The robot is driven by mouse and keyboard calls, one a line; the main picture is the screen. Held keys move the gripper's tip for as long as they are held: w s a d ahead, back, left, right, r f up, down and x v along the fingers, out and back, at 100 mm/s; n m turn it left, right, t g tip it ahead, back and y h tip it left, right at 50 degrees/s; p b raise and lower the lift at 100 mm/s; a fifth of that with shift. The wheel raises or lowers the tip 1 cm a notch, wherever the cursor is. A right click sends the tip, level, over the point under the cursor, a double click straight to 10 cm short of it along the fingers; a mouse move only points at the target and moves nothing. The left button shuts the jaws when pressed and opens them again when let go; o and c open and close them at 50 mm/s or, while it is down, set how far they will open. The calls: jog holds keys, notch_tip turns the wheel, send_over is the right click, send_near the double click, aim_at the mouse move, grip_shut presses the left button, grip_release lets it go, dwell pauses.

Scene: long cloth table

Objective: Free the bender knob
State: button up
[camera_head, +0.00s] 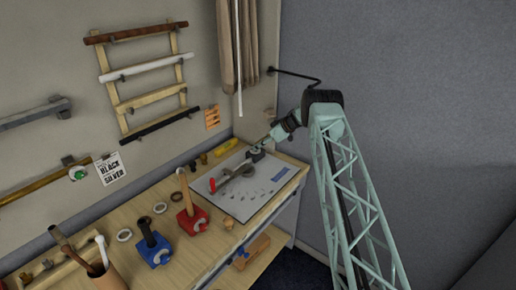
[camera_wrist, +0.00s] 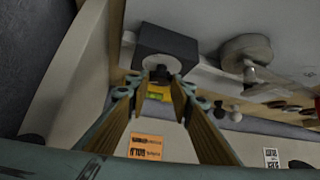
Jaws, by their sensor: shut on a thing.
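The bender is a pale plate (camera_head: 262,192) with a fan of marks, lying on the far right end of the bench. A lever with a red grip (camera_head: 212,185) lies across its left side. A dark block (camera_head: 255,154) sits at its back edge; in the wrist view the block (camera_wrist: 152,40) carries a pale disc and a small dark knob (camera_wrist: 161,73). My gripper (camera_head: 263,147) is at this block. In the wrist view my gripper's (camera_wrist: 158,82) fingertips close around the knob, partly hiding it. A round grey part (camera_wrist: 245,50) is beside the block.
A red block (camera_head: 192,222) and a blue block (camera_head: 155,252) with upright handles stand left of the plate. A yellow object (camera_head: 226,147) lies behind it. A wall rack (camera_head: 145,80) holds rods. A dark bent rod (camera_head: 297,75) projects near my arm.

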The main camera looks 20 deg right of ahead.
jog(key=shift+w+d+f+n+g+y+b, duration=0.1)
jog(key=shift+n+g+y+b, duration=0.4)
jog(key=shift+b, duration=1.35)
jog(key=shift+f+n+g+y+b, duration=0.15)
jog(key=shift+n+b, duration=0.65)
jog(key=shift+b, duration=1)
jog(key=shift+r+n+g+y+b, duration=0.25)
jog(key=shift+n+b, duration=0.05)
jog(key=shift+b, duration=0.8)
jog(key=o, duration=0.9)
jog(key=shift+c, duration=0.2)
jog(key=shift+r+p, duration=0.2)
jog(key=shift+p, duration=0.8)
jog(key=shift+m+t+h+p, duration=0.75)
jog(key=shift+m+p, duration=0.65)
jog(key=shift+p, duration=2.2)
jog(key=shift+s+a+m+t+h+p, duration=0.2)
jog(key=shift+m+t+h+p, duration=0.3)
jog(key=shift+p, duration=0.55)
jog(key=shift+a+f+m+h, duration=0.15)
jog(key=shift+m+h, duration=0.1)
jog(key=shift+m, duration=0.35)
